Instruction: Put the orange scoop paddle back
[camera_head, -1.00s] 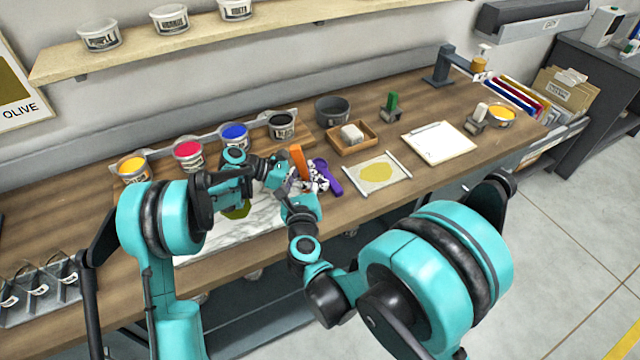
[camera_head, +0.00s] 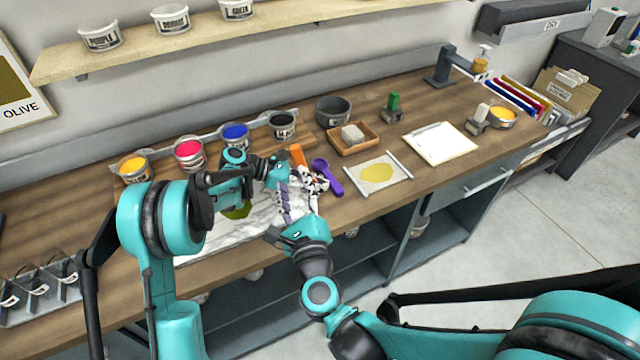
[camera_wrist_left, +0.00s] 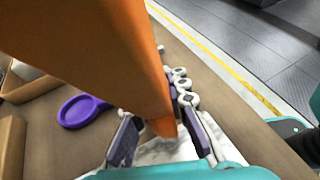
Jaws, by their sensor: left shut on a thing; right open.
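The orange scoop paddle (camera_head: 298,153) is in my left gripper (camera_head: 308,180), above the back right of the white marbled slab (camera_head: 262,217). In the left wrist view, the orange paddle (camera_wrist_left: 115,50) rises large and tilted between the fingers of the left gripper (camera_wrist_left: 160,132). The gripper is shut on it. My right gripper (camera_head: 288,204) is open and empty over the slab's right part, close to the left gripper. A purple scoop (camera_head: 328,176) lies on the table just right of the left gripper; it also shows in the left wrist view (camera_wrist_left: 82,110).
Yellow (camera_head: 133,168), red (camera_head: 189,153), blue (camera_head: 236,136) and black (camera_head: 282,125) ink tubs stand along the back. A grey bowl (camera_head: 333,110), a wooden tray (camera_head: 366,141) and a yellow print sheet (camera_head: 388,180) lie to the right. Olive ink (camera_head: 238,211) is on the slab.

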